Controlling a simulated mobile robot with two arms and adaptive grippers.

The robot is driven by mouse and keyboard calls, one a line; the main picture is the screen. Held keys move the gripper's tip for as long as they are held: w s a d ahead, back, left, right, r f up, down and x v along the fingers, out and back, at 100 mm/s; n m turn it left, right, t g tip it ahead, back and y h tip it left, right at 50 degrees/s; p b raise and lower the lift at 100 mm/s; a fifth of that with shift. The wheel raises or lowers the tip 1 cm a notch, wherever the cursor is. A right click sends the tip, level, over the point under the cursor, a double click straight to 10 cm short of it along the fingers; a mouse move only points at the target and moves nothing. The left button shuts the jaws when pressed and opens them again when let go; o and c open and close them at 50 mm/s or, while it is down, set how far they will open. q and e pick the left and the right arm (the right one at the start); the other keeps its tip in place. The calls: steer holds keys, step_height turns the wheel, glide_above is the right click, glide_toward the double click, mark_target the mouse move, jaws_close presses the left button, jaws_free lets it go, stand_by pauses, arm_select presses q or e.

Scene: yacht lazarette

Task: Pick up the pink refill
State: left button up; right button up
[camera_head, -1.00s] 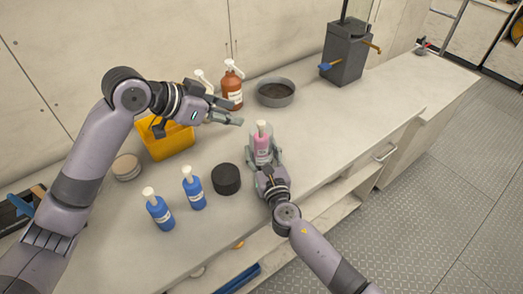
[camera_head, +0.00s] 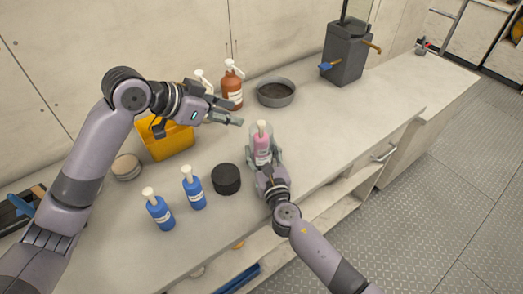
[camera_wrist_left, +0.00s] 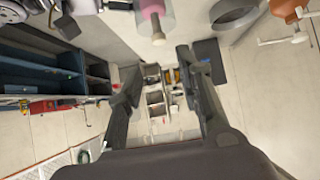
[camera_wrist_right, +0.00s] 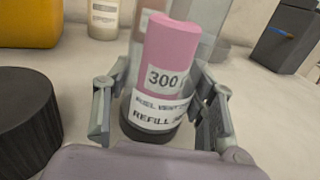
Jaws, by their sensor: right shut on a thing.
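The pink refill (camera_head: 262,145) is a pink bottle with a white label and a pale top, standing on the counter in the head view. In the right wrist view the pink refill (camera_wrist_right: 172,65) fills the middle, slightly tilted in the picture, its label reading "300" and "REFILL". My right gripper (camera_head: 263,160) is shut on it, one finger on each side low on the bottle. My left gripper (camera_head: 238,115) hangs above the counter, empty, its fingers apart in the left wrist view (camera_wrist_left: 157,65).
Two blue bottles (camera_head: 193,188) and a black round lid (camera_head: 226,179) stand left of the refill. Behind are a yellow bin (camera_head: 168,143), a brown pump bottle (camera_head: 232,86), a grey bowl (camera_head: 275,92) and a dark grey box (camera_head: 345,55). The counter right of the refill is clear.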

arm_select(q)
steer(key=shift+o, duration=0.6)
steer(key=shift+w, duration=0.1)
steer(key=shift+o, duration=0.2)
steer(key=w+a+m+t, duration=0.1)
steer(key=w+m+t, duration=0.1)
steer(key=w, duration=0.3)
steer(key=w+a+r+m+t, duration=0.1)
steer(key=w+m+t, duration=0.1)
steer(key=w, duration=0.4)
steer(key=shift+a+r+t+y, duration=0.2)
steer(key=shift+a+t+y, duration=0.2)
steer(key=shift+t, duration=0.4)
steer(key=n+g+h, duration=0.8)
steer(key=n+h, duration=0.2)
steer(key=n, duration=2.5)
glide_toward(261, 122)
steer(key=x, duration=1)
steer(key=shift+f, duration=0.2)
